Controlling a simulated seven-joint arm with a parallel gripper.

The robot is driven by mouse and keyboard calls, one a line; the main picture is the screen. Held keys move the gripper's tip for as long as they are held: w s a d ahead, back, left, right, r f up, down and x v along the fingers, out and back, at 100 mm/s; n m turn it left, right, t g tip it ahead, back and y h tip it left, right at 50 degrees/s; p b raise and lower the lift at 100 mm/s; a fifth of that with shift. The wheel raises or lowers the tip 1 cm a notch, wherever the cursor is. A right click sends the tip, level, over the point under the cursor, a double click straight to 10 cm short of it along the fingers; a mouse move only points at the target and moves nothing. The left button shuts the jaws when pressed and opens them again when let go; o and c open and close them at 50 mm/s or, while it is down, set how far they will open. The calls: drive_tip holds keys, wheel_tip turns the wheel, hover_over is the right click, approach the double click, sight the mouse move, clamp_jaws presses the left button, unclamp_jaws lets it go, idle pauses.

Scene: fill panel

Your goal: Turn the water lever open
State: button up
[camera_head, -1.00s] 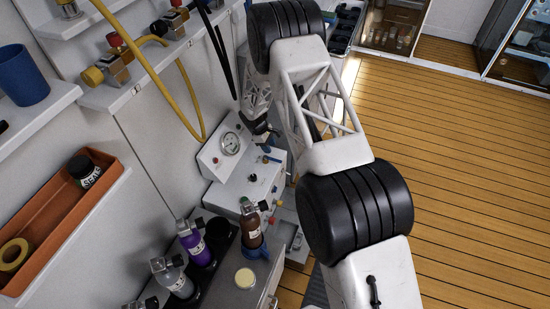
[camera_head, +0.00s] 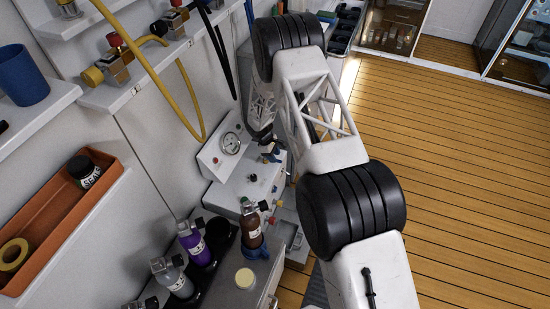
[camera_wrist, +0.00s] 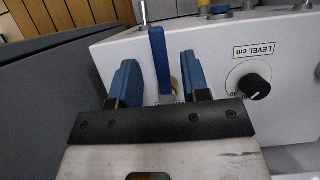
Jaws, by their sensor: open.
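The water lever (camera_wrist: 158,52) is a blue upright bar on the edge of the white panel, seen in the wrist view. My gripper (camera_wrist: 158,78) is open, with one blue finger on each side of the lever. A gap shows between the lever and each finger, so it does not look gripped. In the head view my gripper (camera_head: 267,143) is small and partly hidden by my arm, at the right end of the white panel (camera_head: 228,188). The lever is hard to separate from the blue fingers there.
A black knob (camera_wrist: 254,87) labelled LEVEL cm sits right of the lever. A pressure gauge (camera_head: 230,144) stands on the panel's sloped back. Bottles, one brown (camera_head: 250,228) and one purple (camera_head: 195,243), stand in front. A yellow hose (camera_head: 183,100) hangs at the wall.

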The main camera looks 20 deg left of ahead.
drive_tip(key=shift+x, duration=0.75)
drive_tip(key=shift+c, duration=0.3)
clamp_jaws()
